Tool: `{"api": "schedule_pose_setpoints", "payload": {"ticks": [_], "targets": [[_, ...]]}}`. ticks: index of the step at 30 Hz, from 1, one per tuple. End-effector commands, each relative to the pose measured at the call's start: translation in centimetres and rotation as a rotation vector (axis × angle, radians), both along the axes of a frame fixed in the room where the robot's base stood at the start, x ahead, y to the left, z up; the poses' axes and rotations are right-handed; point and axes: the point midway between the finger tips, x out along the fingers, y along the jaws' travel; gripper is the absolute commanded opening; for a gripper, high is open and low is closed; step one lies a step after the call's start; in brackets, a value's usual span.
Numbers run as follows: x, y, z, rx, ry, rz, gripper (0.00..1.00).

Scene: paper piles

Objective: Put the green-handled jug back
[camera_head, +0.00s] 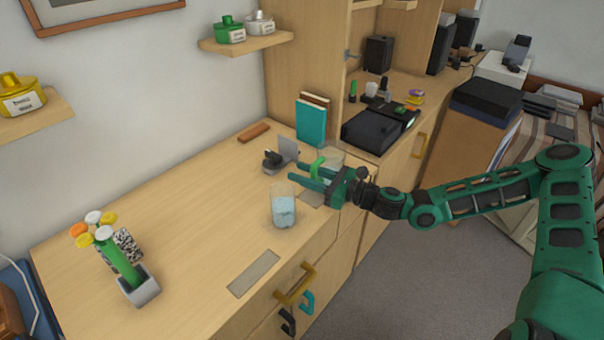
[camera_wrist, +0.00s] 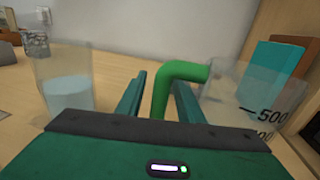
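The green-handled jug (camera_head: 332,158) is clear and stands upright on the wooden counter (camera_head: 190,215), partly behind my gripper. In the wrist view the jug (camera_wrist: 255,98) is at the right, with dark measuring marks and "500" on its wall. Its green handle (camera_wrist: 160,95) points toward the left finger. My gripper (camera_head: 308,176) is open, and the handle's upright part shows between its two fingers, with a small gap on each side. A clear container (camera_head: 284,208) with pale blue contents stands nearby; it also shows at the left of the wrist view (camera_wrist: 68,92).
A grey rectangular patch (camera_head: 253,273) lies near the counter's front edge, and another (camera_head: 311,197) lies below my gripper. A stapler-like object (camera_head: 272,161), a teal book (camera_head: 311,123) and a black device (camera_head: 372,130) stand behind. The counter's left middle is clear.

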Motion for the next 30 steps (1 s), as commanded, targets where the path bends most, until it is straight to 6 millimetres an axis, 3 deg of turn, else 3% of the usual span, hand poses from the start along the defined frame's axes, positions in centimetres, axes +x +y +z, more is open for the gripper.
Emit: {"api": "schedule_pose_setpoints", "payload": {"ticks": [5, 21, 30], "targets": [[-0.5, -1.0, 0.2, -0.001, 0.000, -0.001, 0.34], [-4.8, -9.5, 0.2, -0.001, 0.000, -0.001, 0.34], [-5.4, -10.7, 0.2, 0.000, 0.000, 0.000, 0.34]]}}
